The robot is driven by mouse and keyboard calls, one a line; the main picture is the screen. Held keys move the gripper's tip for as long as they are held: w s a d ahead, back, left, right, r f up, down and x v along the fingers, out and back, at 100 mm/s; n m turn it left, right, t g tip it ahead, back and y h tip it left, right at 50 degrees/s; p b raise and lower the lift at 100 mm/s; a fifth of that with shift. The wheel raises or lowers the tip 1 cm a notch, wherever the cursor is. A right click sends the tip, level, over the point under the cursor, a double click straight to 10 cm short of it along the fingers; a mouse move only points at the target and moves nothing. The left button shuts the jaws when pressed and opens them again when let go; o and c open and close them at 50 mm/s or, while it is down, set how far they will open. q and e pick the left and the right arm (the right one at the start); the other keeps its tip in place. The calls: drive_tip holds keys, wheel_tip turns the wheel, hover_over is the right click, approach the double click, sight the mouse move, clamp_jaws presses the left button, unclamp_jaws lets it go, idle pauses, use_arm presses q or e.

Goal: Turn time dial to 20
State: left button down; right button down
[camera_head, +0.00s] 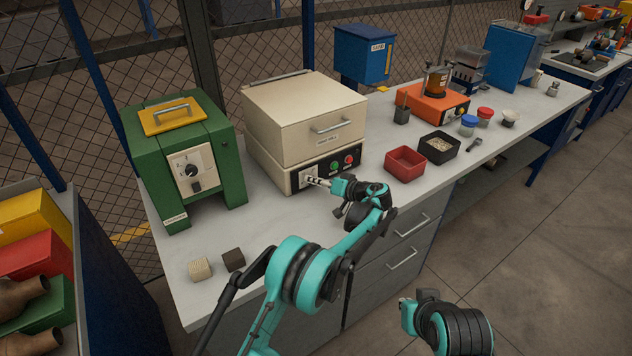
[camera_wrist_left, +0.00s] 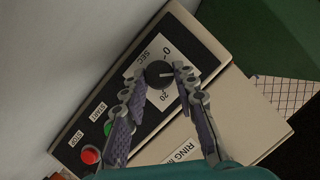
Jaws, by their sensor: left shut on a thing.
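The time dial (camera_wrist_left: 160,73) is a round black knob on a white plate marked SEC, 0 and 20, seen in the left wrist view. A pale line on it seems to point right, between the 0 and the 20. The plate is on the black front panel (camera_head: 329,168) of the cream ring mill (camera_head: 306,118). My left gripper (camera_head: 313,180) is at the panel's left end, its fingers shut on the dial from both sides; it also shows in the left wrist view (camera_wrist_left: 160,82). My right gripper (camera_head: 405,304) is low at the right, its fingers unclear.
Green start (camera_wrist_left: 107,128) and red stop (camera_wrist_left: 90,155) buttons sit farther along the panel. A green machine (camera_head: 187,155) stands left of the mill. Red (camera_head: 405,164) and black (camera_head: 452,153) trays stand to the right. Two small blocks (camera_head: 233,260) lie at front left.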

idle(0.3)
use_arm(q)
drive_tip(key=c, duration=1.2)
unclamp_jaws()
drive_tip(key=shift+d, duration=0.1)
drive_tip(key=v, duration=1.2)
drive_tip(key=shift+w, duration=0.1)
